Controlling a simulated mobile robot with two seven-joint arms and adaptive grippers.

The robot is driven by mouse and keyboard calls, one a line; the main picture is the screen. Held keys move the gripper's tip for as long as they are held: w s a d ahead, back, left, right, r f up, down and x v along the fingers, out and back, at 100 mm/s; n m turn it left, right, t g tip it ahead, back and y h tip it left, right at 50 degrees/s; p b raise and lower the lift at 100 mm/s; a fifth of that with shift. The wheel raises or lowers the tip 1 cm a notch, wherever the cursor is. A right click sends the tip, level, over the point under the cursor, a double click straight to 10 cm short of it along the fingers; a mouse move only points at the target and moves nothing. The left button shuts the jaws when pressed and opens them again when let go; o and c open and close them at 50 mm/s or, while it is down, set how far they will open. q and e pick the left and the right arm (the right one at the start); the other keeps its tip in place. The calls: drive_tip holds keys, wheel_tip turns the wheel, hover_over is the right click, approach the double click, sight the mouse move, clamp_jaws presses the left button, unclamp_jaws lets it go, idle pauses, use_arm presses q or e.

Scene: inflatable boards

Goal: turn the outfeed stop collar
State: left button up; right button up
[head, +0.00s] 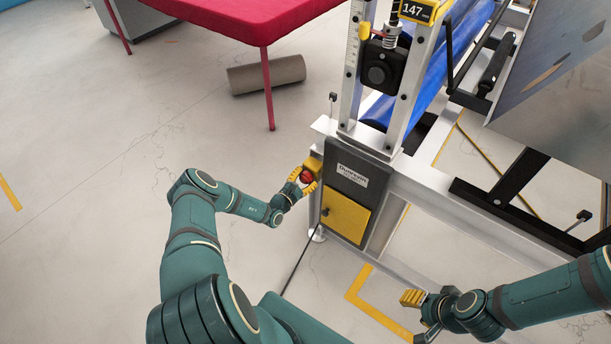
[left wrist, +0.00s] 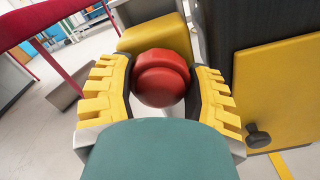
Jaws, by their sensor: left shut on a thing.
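The outfeed stop collar is a round red knob (head: 306,176) on a small yellow box (head: 313,163) at the left side of the machine's post. In the left wrist view the red knob (left wrist: 162,78) sits between the yellow-padded fingers, in front of the yellow box (left wrist: 155,35). My left gripper (head: 305,179) is shut on the knob, one finger on each side; the exact contact points are partly hidden. My right gripper (head: 416,315) is open and empty, low over the floor at the lower right.
A dark panel (head: 355,178) with a yellow door (head: 345,214) is right beside the knob. A white frame with blue rollers (head: 381,111) stands behind. A red table (head: 250,15) and a brown roll (head: 266,75) are at the back left. Floor at the left is clear.

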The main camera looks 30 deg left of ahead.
use_arm(q)
drive_tip(key=shift+m+p, duration=0.6)
drive_tip(key=shift+m, duration=0.6)
drive_tip(key=o, duration=1.2)
drive_tip(key=shift+s, duration=0.1)
drive_tip(key=s, duration=0.7)
drive_tip(key=s+a, duration=0.1)
drive_tip(key=s, duration=0.3)
drive_tip(key=shift+s, duration=0.35)
